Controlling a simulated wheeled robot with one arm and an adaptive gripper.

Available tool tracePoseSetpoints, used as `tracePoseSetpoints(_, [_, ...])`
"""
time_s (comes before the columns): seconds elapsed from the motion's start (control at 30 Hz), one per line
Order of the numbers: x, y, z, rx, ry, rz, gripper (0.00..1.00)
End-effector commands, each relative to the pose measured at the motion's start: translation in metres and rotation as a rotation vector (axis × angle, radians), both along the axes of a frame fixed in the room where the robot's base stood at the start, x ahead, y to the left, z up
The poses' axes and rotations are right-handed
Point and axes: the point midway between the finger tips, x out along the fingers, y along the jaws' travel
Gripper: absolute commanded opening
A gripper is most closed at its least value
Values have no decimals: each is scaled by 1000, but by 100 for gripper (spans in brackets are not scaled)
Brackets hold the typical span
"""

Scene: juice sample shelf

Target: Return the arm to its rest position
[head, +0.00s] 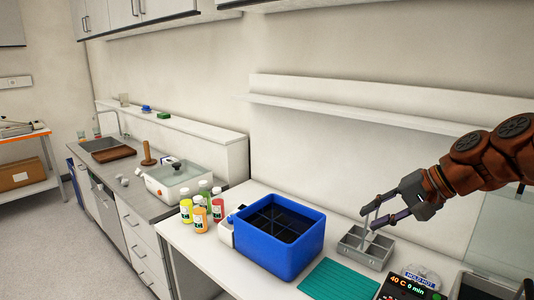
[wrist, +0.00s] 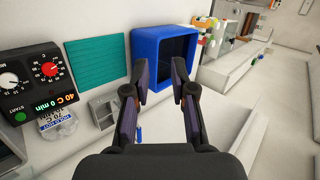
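My gripper (head: 368,217) is at the right in the head view, raised in front of the wall and above the grey divided box (head: 376,262). Its two dark fingers are apart, and in the wrist view the gripper (wrist: 160,72) shows an empty gap between the tips. The grey box (wrist: 103,110) shows left of the fingers in the wrist view. A thin pale upright piece shows near the fingertips in the head view; I cannot tell whether it touches them. My arm reaches in from the right edge.
A blue bin (head: 286,262) stands on the white bench, with several juice bottles (head: 202,219) to its left. A teal mat (head: 338,281) and a heater with a display (head: 402,287) are at the front right. A wall shelf (head: 350,112) runs above the bench.

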Motion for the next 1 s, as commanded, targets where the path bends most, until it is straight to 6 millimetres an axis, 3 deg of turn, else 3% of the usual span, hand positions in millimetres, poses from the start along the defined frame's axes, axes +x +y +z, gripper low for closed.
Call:
tracePoseSetpoints(0.03, [-17,22,-10,-43,20,55,25])
tracePoseSetpoints(0.2, [-72,68,-52,-199,88,208,25])
tracePoseSetpoints(0.4, [-145,90,-104,-387,166,364,25])
tracePoseSetpoints(0.53, [-195,87,-137,-505,222,453,25])
tracePoseSetpoints(0.7, [-252,70,-172,-637,288,540,25])
tracePoseSetpoints(0.9, [-290,51,-194,-720,337,592,25])
tracePoseSetpoints(1.0, [-296,48,-197,-734,344,601,25])
